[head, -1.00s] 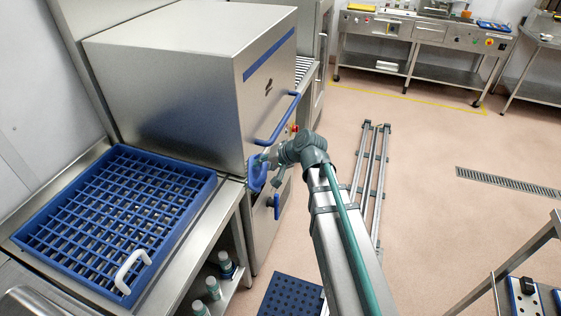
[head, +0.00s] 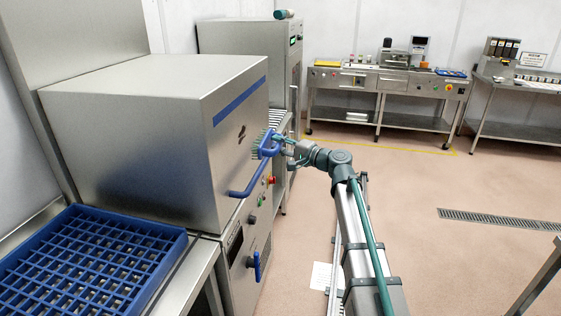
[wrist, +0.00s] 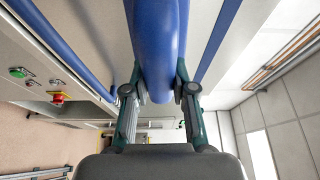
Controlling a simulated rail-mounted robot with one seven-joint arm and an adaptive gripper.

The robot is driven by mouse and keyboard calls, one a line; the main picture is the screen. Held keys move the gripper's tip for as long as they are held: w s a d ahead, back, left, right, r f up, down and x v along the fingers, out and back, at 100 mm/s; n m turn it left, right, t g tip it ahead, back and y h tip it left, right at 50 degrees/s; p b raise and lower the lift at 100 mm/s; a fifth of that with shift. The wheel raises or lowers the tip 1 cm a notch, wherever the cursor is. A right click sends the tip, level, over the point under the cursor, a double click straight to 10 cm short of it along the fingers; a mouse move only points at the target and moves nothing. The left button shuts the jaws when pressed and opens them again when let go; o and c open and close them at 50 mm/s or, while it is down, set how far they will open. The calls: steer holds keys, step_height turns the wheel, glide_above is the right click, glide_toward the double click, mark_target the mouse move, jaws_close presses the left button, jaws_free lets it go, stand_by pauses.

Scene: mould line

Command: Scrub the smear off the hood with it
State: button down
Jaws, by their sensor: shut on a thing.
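The hood (head: 135,125) is a steel box with a blue stripe, at left in the head view. A small dark smear (head: 242,132) marks its front face below the stripe. My gripper (head: 278,143) is shut on the handle of a blue brush (head: 268,148) with grey-green bristles. The bristles face the hood, just right of the smear; I cannot tell whether they touch it. In the wrist view the blue brush (wrist: 157,45) fills the middle between my fingers (wrist: 157,92), and its bristles are hidden.
A blue bar handle (head: 250,186) crosses the hood's front just below the brush. A red button (head: 271,180) and a blue lever (head: 256,266) sit lower. A blue rack (head: 90,255) stands at lower left. The floor to the right is open.

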mark_target(267, 144)
steer(key=shift+w+a+r+p, duration=0.1)
steer(key=shift+w+a+p, duration=0.2)
steer(key=shift+a, duration=0.6)
steer(key=shift+w+a+f+p, duration=0.15)
steer(key=shift+a+p, duration=0.25)
steer(key=shift+a, duration=0.45)
steer(key=shift+w+a+r+p, duration=0.2)
steer(key=shift+a+p, duration=0.15)
steer(key=shift+a, duration=0.8)
steer(key=shift+w+a+b, duration=0.25)
steer(key=shift+a+b, duration=0.05)
steer(key=shift+a, duration=0.6)
steer(key=shift+w, duration=0.1)
steer(key=shift+w+d+b, duration=0.25)
steer(key=shift+w+b, duration=0.2)
steer(key=shift+w, duration=0.4)
steer(key=shift+w+d+b, duration=0.2)
steer(key=shift+w+b, duration=0.25)
steer(key=shift+w, duration=0.35)
steer(key=w+b, duration=0.2)
steer(key=w, duration=0.1)
steer(key=w+d+b, duration=0.1)
steer(key=w, duration=0.2)
steer(key=shift+w+d+b, duration=0.15)
steer(key=shift+w+b, duration=0.15)
steer(key=shift+b, duration=0.05)
